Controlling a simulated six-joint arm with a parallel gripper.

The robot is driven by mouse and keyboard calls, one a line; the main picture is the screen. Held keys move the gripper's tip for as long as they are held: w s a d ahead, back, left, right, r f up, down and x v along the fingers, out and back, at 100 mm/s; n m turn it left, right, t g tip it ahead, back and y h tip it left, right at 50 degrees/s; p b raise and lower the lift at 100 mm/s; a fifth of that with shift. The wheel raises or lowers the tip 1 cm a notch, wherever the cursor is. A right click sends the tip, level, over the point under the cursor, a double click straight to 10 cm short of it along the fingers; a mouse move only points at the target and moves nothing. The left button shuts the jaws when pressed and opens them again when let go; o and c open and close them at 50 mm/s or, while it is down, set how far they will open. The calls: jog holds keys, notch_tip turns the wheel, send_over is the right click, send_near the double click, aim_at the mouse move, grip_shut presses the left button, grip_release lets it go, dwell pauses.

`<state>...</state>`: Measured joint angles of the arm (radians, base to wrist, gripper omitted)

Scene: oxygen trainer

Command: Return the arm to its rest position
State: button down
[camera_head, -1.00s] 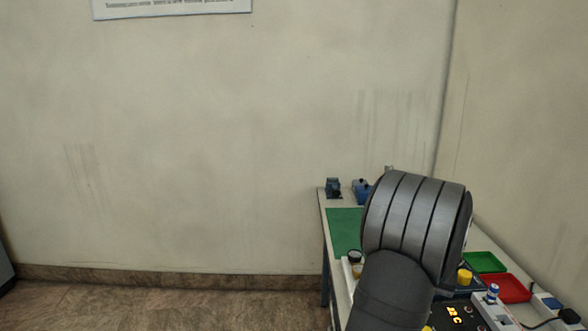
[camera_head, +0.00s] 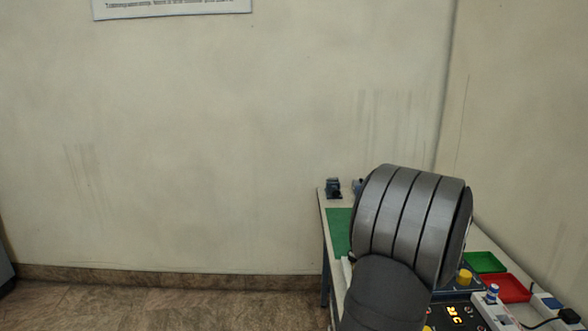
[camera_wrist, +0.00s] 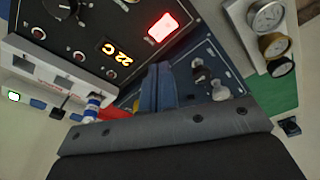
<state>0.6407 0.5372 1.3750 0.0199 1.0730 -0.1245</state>
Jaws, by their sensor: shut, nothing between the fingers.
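My arm (camera_head: 405,225) reaches over the workbench (camera_head: 327,245) at the lower right of the head view. It hides my gripper there. In the wrist view my gripper (camera_wrist: 158,66) has its two blue fingers side by side, shut and empty. Behind them is the dark control panel (camera_wrist: 88,30) with an orange "22 C" display, a lit red switch (camera_wrist: 161,27) and knobs. I cannot tell how far the fingers are from the panel.
A green tray (camera_head: 485,262) and a red tray (camera_head: 507,288) lie right of my arm. A white power strip (camera_head: 497,317) is at the front right. Gauges (camera_wrist: 267,17) show in the wrist view. The floor left of the bench is clear.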

notch_tip(320, 180, down, 7)
jog(key=shift+f, duration=0.1)
jog(key=a+r+n+g, duration=0.1)
jog(key=a+r+n, duration=0.15)
jog(key=r, duration=0.55)
jog(key=a+r+n, duration=0.1)
jog(key=r+n, duration=0.2)
jog(key=r, duration=0.5)
jog(key=shift+n+g+h, duration=0.25)
jog(key=shift+g+h, duration=0.05)
jog(key=f, duration=0.4)
jog(key=shift+d+f, duration=0.15)
jog(key=shift+d, duration=0.1)
